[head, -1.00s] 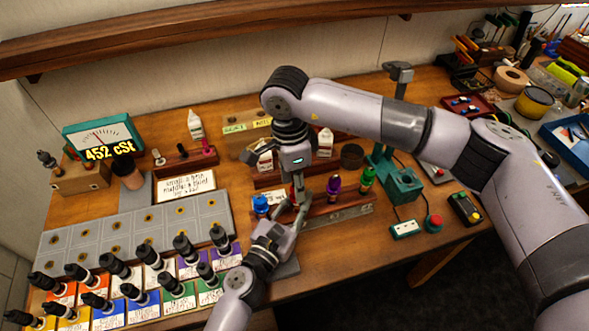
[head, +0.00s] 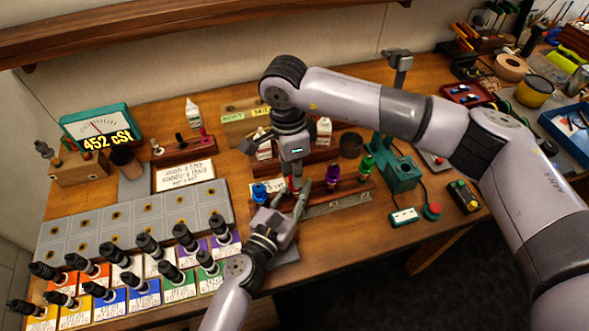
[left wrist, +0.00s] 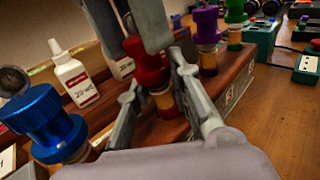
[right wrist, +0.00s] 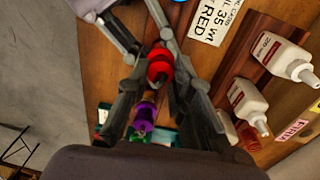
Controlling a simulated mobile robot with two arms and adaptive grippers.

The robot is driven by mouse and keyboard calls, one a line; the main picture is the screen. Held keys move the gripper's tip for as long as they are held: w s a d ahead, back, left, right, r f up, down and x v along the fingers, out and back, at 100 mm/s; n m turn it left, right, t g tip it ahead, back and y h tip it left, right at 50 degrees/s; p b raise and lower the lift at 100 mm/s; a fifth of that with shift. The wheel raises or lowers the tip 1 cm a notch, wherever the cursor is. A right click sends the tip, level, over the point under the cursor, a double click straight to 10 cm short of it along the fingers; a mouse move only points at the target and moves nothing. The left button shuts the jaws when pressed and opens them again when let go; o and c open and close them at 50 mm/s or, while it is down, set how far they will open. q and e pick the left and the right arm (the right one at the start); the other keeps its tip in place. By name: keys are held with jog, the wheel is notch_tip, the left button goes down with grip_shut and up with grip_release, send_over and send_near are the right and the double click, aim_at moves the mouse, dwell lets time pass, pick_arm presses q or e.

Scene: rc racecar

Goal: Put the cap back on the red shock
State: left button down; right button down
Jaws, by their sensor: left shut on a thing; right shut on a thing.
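The red shock (left wrist: 164,100) stands in the wooden stand, its amber body showing below the red cap (left wrist: 147,62). The cap sits at the top of the shock in line with it; whether it is fully seated I cannot tell. My left gripper (left wrist: 160,86) is shut on the shock's body from the side. My right gripper (right wrist: 160,72) comes from above and is shut on the red cap, which also shows in the right wrist view (right wrist: 159,53). In the head view my left gripper (head: 285,197) and right gripper (head: 297,181) meet, hiding most of the shock.
The blue shock (head: 260,192), purple shock (head: 332,176) and green shock (head: 366,164) stand close beside in the same stand (head: 335,198). White oil bottles (left wrist: 75,78) stand behind. A meter (head: 96,128) reads 452 cSt.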

jog(key=m, duration=0.2)
jog(key=shift+m, duration=0.4)
jog(key=c, duration=1.3)
grip_release()
jog(key=shift+c, duration=0.2)
notch_tip(320, 180, up, 12)
jog(key=shift+w+a, duration=0.25)
jog(key=shift+a, duration=0.2)
pick_arm(q)
jog(key=c, duration=1.4)
grip_release()
